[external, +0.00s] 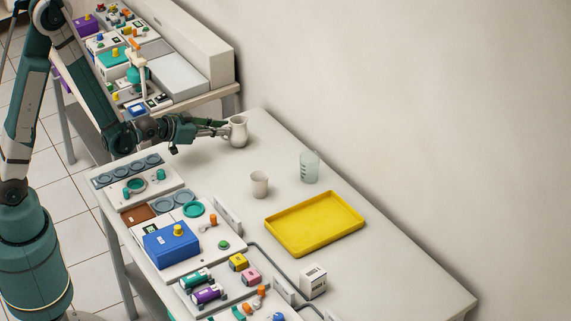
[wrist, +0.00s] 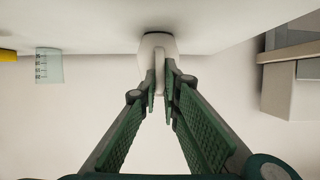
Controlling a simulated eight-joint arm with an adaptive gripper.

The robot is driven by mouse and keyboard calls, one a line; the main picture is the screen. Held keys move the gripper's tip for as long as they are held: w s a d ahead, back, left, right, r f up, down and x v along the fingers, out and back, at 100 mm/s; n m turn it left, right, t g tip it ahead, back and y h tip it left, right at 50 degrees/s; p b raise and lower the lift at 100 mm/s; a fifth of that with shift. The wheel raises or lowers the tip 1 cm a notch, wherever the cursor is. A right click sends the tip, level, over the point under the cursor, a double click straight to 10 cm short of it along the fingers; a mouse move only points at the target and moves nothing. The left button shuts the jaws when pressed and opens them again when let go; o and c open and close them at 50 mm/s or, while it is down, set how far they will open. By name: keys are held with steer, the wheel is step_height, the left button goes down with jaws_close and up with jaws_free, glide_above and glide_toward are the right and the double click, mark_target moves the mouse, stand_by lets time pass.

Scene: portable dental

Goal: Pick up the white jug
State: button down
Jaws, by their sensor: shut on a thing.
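The white jug (external: 238,131) stands upright near the far left end of the table in the external view. In the wrist view the jug (wrist: 157,42) is at the top middle, its handle pointing towards my gripper. My gripper (external: 224,130) reaches it from the left. In the wrist view my gripper (wrist: 160,88) has its two green-padded fingers close together, shut on the jug's handle between the fingertips. The jug's base appears to be at the table top; I cannot tell whether there is a gap under it.
A small white cup (external: 259,184) and a clear measuring beaker (external: 309,167) stand to the right of the jug. Dental panels with a blue box (external: 171,245) fill the table's near left side. The wall runs close behind the table.

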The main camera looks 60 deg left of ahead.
steer(key=shift+r, duration=0.35)
steer(key=shift+r+p, duration=1.5)
steer(key=shift+r, duration=3)
steer(key=shift+r, duration=0.1)
